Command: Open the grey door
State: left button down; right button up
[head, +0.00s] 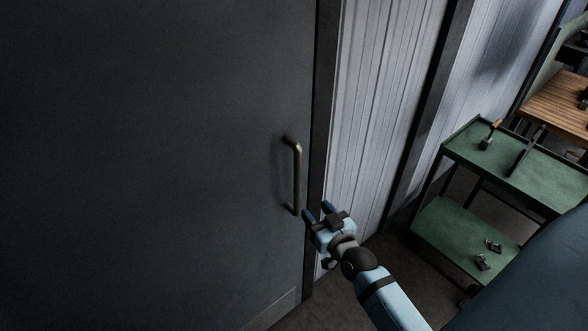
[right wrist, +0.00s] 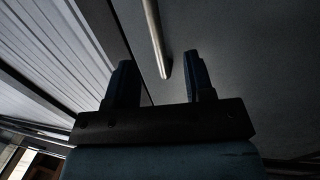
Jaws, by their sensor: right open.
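The grey door (head: 150,150) fills the left of the head view and looks shut against its dark frame. Its handle (head: 298,178) is a slim vertical metal bar near the door's right edge. My right gripper (head: 318,209) is just right of the handle's lower end, open and empty. In the right wrist view the handle (right wrist: 156,38) runs down from the top edge, and its end shows between the two open fingers (right wrist: 160,82). I cannot tell how far the bar lies from the fingers. My left gripper is not in view.
A pale corrugated wall (head: 385,90) stands right of the door frame. A green two-shelf cart (head: 550,185) with tools on it stands at the right. A wooden-topped bench (head: 553,105) is behind it. Bare floor (head: 395,262) lies between the wall and the cart.

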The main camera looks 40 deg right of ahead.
aim_at(300, 182)
jog(key=w+b, duration=0.1)
jog(key=w, duration=0.3)
jog(key=w+d+b, duration=0.1)
jog(key=w, duration=0.3)
jog(key=w+d+b, duration=0.1)
jog(key=w, duration=0.3)
jog(key=shift+w+d+r, duration=0.1)
jog(key=shift+d+r, duration=0.05)
jog(key=shift+r, duration=0.2)
jog(key=shift+w+b, duration=0.35)
jog(key=shift+w, duration=0.25)
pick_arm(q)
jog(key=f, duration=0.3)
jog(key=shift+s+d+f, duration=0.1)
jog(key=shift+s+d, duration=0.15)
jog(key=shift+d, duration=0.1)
pick_arm(e)
jog(key=shift+r, duration=0.1)
jog(key=shift+c, duration=1)
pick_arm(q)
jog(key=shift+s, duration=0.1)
pick_arm(e)
grip_shut()
